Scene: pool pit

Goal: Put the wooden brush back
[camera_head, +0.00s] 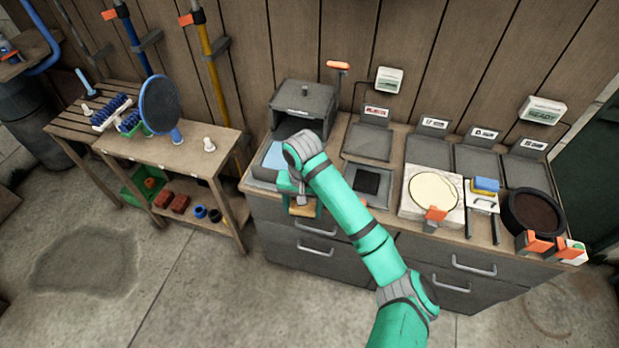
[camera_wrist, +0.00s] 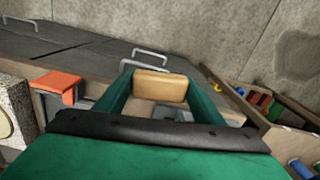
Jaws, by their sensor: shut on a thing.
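My gripper (camera_head: 303,206) is in front of the left end of the grey counter, above the drawer fronts. It is shut on the wooden brush, a small tan wooden block, which shows between the green fingers in the wrist view (camera_wrist: 160,86). In the head view only a small part of the brush (camera_head: 302,211) shows below my wrist. Its bristles are not visible. The brush is held clear of the counter top (camera_head: 327,168), near the front edge.
On the counter stand a dark open box (camera_head: 303,97), a grey tray (camera_head: 367,143), a white board with a cream disc (camera_head: 433,191), and a black round pan (camera_head: 533,212). A wooden bench (camera_head: 175,152) with brushes and a blue disc stands left. The concrete floor in front is clear.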

